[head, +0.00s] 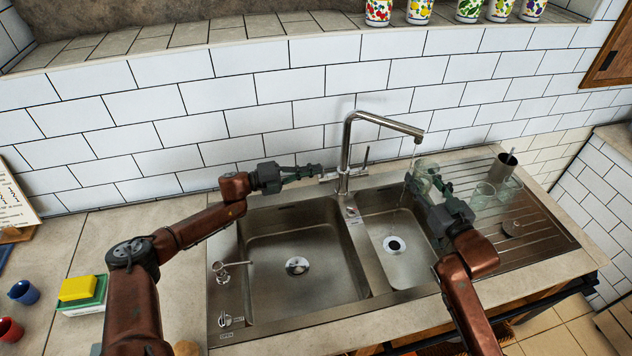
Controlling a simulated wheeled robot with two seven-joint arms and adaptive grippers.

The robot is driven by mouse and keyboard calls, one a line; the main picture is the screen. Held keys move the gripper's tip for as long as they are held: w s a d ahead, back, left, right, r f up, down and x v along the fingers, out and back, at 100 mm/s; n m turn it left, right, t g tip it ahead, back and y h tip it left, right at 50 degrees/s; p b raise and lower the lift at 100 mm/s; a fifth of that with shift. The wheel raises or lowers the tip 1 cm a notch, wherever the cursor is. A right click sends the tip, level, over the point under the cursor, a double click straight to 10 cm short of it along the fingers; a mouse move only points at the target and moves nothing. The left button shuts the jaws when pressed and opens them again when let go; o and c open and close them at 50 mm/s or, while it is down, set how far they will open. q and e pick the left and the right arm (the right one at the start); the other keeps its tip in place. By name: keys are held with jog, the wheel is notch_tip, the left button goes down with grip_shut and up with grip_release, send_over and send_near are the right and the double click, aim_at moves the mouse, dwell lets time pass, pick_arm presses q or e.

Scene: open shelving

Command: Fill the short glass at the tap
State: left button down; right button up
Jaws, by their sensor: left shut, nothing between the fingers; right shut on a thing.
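The tall steel tap (346,150) stands behind the two-basin sink, its spout reaching right over the smaller basin. A thin pale streak, which looks like water, hangs below the spout end. My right gripper (420,184) is shut on a clear short glass (423,180), held below the spout above the right basin. The fingers partly hide the glass, and I cannot tell how much water is in it. My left gripper (318,170) is shut and empty, just left of the tap's base. I cannot tell whether it touches the tap. A thin lever (366,155) rises at the tap's right side.
Clear glasses (484,194) and a metal cup (503,166) stand on the ribbed drainboard (545,235) at right. The large left basin (300,235) is empty. A yellow and green sponge stack (80,290) and small cups (24,292) sit on the left counter.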

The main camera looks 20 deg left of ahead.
pick_arm(q)
jog(key=shift+w+a+r+n, duration=0.25)
jog(key=shift+w+a+n, duration=0.15)
jog(key=shift+w, duration=0.25)
dwell(0.3)
